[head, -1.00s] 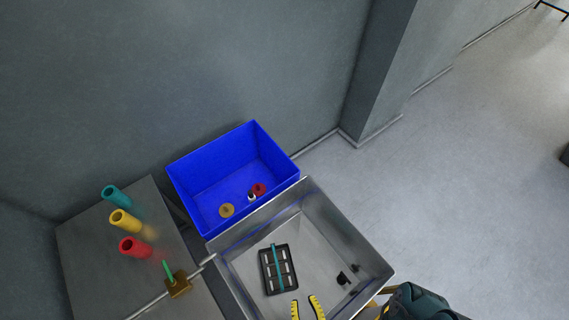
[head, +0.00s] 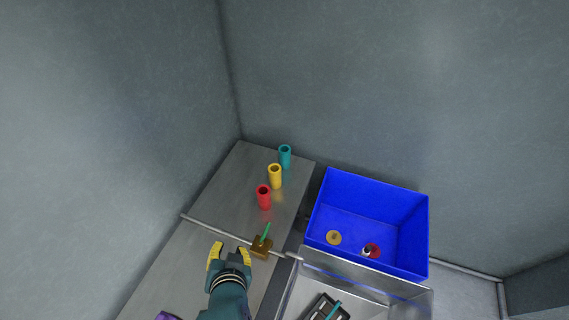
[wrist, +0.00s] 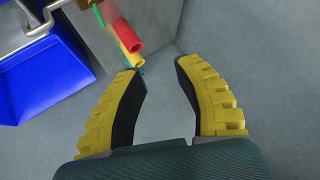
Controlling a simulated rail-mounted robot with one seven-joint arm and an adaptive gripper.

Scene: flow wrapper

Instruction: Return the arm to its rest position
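My gripper (head: 230,249) is at the lower middle of the head view, over the grey metal table (head: 185,265), left of the small brown block with a green stick (head: 262,245). Its two yellow-and-black fingers stand apart with nothing between them. The wrist view also shows the open, empty gripper (wrist: 158,68), with grey floor or wall beyond it. The lower part of my arm is cut off by the bottom edge of the head view.
A thin rail (head: 215,230) crosses the table near my gripper. Red (head: 263,198), yellow (head: 275,177) and teal (head: 285,156) tubes stand behind it. A blue bin (head: 410,225) and a steel tray (head: 380,302) holding a black rack (head: 323,310) lie to the right.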

